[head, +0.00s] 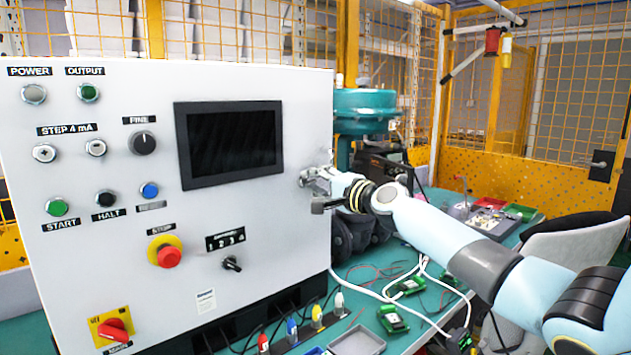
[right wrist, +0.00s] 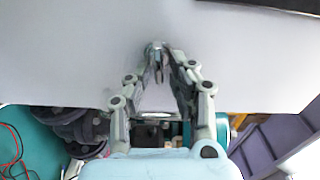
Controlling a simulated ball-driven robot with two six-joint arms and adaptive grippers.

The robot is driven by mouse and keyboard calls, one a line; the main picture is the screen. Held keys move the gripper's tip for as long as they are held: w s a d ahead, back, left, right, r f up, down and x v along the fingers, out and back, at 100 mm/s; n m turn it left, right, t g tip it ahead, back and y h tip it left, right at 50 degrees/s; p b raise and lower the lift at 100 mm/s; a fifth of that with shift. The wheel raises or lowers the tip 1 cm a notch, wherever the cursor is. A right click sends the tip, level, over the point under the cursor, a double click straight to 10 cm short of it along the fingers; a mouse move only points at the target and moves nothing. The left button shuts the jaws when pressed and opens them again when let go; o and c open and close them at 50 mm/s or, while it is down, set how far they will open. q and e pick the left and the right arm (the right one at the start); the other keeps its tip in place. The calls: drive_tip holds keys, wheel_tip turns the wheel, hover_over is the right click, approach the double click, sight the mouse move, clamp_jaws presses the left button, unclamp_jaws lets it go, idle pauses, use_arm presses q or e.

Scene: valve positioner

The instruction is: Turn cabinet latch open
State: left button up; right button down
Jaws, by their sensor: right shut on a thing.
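The cabinet is a light grey control box (head: 285,220) filling the left half of the head view. Its latch (right wrist: 154,50) is a small metallic piece on the pale panel, seen in the right wrist view between my fingertips. My right gripper (head: 305,178) is at the right edge of the front panel, to the right of the dark screen, and hides the latch in the head view. In the right wrist view the right gripper (right wrist: 160,72) is closed around the latch. My left gripper is out of view.
The panel carries a dark screen (head: 232,142), a red stop button (head: 168,256) and a red rotary switch (head: 114,330). Green circuit boards (head: 393,318) and cables lie on the teal table below my right arm. A teal actuator (head: 365,102) stands behind the cabinet.

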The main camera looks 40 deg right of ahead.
drive_tip(key=shift+f+m, duration=0.25)
drive_tip(key=shift+m, duration=0.35)
drive_tip(key=c, duration=1.4)
unclamp_jaws()
drive_tip(key=shift+s, duration=0.1)
drive_tip(key=s, duration=0.7)
drive_tip(key=shift+s+d, duration=0.1)
drive_tip(key=shift+d, duration=0.2)
